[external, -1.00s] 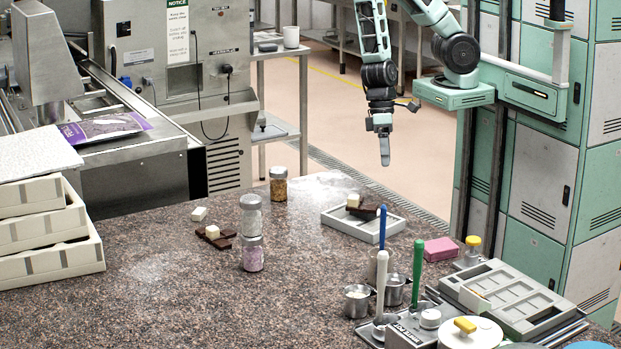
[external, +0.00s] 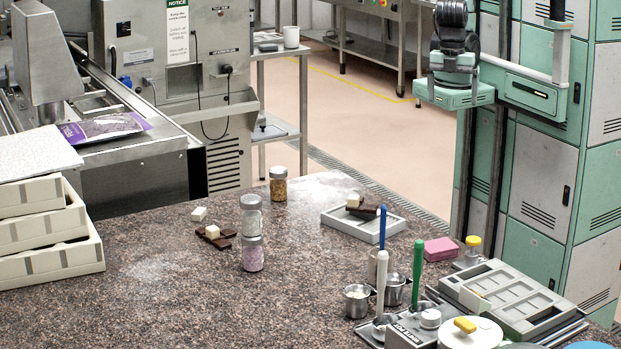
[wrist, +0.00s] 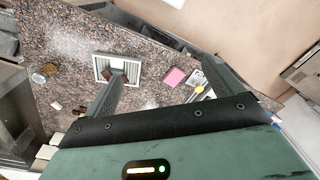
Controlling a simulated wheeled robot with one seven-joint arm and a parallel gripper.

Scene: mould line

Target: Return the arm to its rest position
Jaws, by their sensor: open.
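My gripper (wrist: 163,74) shows in the wrist view with its two dark fingers spread apart and nothing between them. It is high above the counter and looks down on it. In the external view only my arm's mount and a folded lower part show at the top right; the gripper itself is out of that frame.
The speckled counter (external: 150,310) holds a grey tray (external: 339,228) with chocolate pieces, several jars, a pink block (external: 440,249) and a tool holder with upright handles. White moulds (external: 50,257) are stacked at left. The space above the counter is clear.

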